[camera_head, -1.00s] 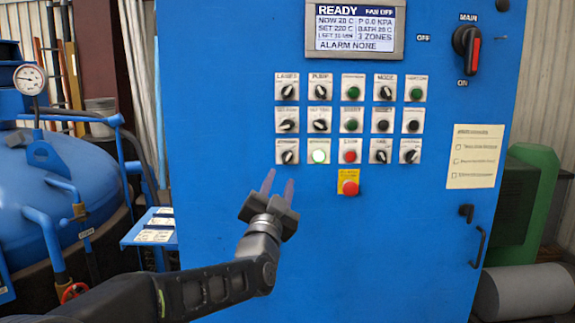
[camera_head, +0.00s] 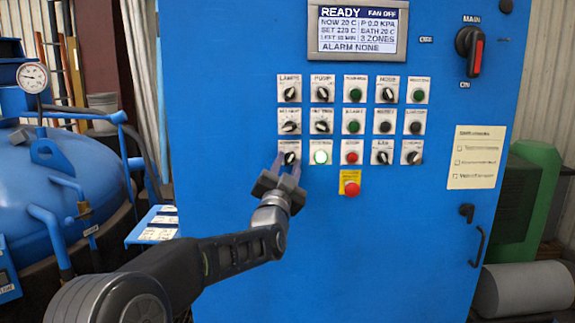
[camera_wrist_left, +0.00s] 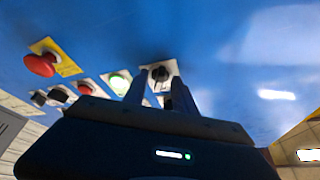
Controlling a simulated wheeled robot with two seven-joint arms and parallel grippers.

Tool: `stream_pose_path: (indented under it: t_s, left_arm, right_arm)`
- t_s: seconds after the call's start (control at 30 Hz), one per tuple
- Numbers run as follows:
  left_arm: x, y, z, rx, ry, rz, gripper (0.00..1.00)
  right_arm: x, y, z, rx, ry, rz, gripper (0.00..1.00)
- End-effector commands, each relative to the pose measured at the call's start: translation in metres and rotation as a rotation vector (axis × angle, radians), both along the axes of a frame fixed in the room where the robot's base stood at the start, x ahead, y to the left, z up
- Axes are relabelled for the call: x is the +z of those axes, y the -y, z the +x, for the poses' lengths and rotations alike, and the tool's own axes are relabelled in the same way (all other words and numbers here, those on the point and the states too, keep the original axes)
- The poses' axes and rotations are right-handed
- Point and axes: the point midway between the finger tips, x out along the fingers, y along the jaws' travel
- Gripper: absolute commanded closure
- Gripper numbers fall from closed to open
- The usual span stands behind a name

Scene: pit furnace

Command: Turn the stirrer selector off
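The selector at the left end of the bottom row (camera_head: 290,158), a black knob on a pale plate, is the one at my left gripper. Its label is too blurred to read for certain. My left gripper (camera_head: 288,169) is in front of it, with its two fingers on either side of the knob as seen from the head. In the left wrist view the same black knob (camera_wrist_left: 160,73) shows just beyond the gap between the parted fingers (camera_wrist_left: 161,92). I cannot tell whether they touch it. My right gripper is out of view.
A red emergency stop (camera_head: 351,188) sits below on a yellow plate. The display (camera_head: 358,28) reads READY. A main switch (camera_head: 470,45) is at the upper right.

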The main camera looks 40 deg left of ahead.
Motion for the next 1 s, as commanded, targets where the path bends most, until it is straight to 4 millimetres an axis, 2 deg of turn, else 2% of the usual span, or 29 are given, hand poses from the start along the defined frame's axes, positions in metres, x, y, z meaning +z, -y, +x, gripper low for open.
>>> stream_pose_path:
  t_s: [0.07,0.43,1.0]
  left_arm:
    - [0.0000,0.0001,-0.0001,0.000,0.000,0.000,0.71]
    - [0.0000,0.0003,-0.0002,0.000,0.000,0.000,1.00]
    - [-0.0010,0.0006,0.0000,-0.001,0.005,-0.008,1.00]
  right_arm:
    - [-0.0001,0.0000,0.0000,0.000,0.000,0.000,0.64]
    - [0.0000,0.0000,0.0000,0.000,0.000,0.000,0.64]
    - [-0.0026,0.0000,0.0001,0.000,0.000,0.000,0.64]
